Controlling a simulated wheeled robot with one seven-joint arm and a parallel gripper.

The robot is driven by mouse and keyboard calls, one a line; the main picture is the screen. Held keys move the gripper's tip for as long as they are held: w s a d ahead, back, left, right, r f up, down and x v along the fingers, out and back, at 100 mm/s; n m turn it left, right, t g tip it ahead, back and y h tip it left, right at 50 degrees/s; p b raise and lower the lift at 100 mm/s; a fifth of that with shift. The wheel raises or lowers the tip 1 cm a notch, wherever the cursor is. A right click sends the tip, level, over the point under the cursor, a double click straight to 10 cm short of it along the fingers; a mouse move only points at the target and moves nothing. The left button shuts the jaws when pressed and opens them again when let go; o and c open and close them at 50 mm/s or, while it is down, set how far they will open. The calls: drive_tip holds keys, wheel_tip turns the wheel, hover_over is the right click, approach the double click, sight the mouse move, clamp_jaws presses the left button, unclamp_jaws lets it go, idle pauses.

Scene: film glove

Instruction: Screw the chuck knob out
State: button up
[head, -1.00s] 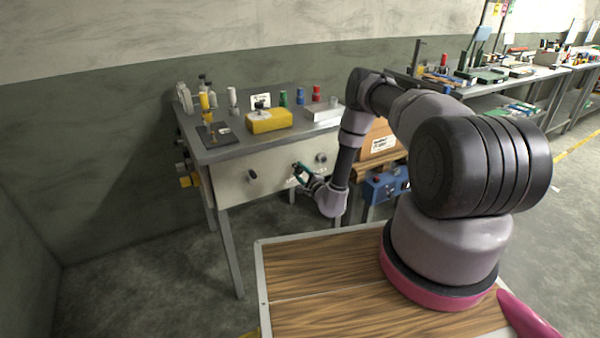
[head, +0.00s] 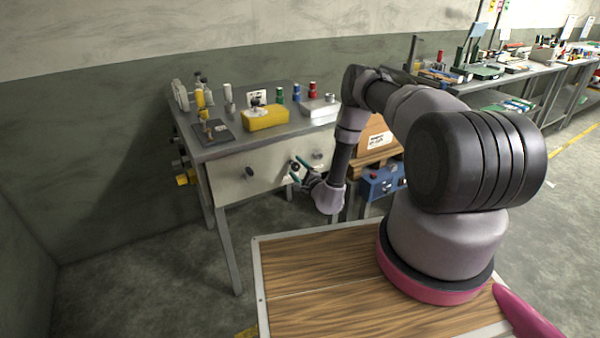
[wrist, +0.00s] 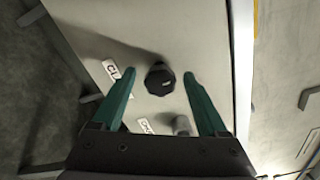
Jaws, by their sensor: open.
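A round black knob (wrist: 160,79) sits on the pale front panel (wrist: 95,22) of the bench. A white label (wrist: 115,70) beside it starts with "C"; the rest is partly hidden by a finger. My gripper (wrist: 157,78) has two green fingers spread wide, with the knob between their tips and a gap on each side. How deep the fingers reach over the knob cannot be told. In the head view my gripper (head: 296,169) is at the panel front, with the dark knob (head: 295,166) between the fingers.
Another knob (head: 250,172) is further left on the panel. A yellow block (head: 265,117) and several bottles stand on the bench top. A blue box (head: 383,183) is to the right.

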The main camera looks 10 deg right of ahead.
drive_tip(key=v, duration=1)
drive_tip(key=shift+s, duration=0.3)
drive_tip(key=shift+d, duration=0.1)
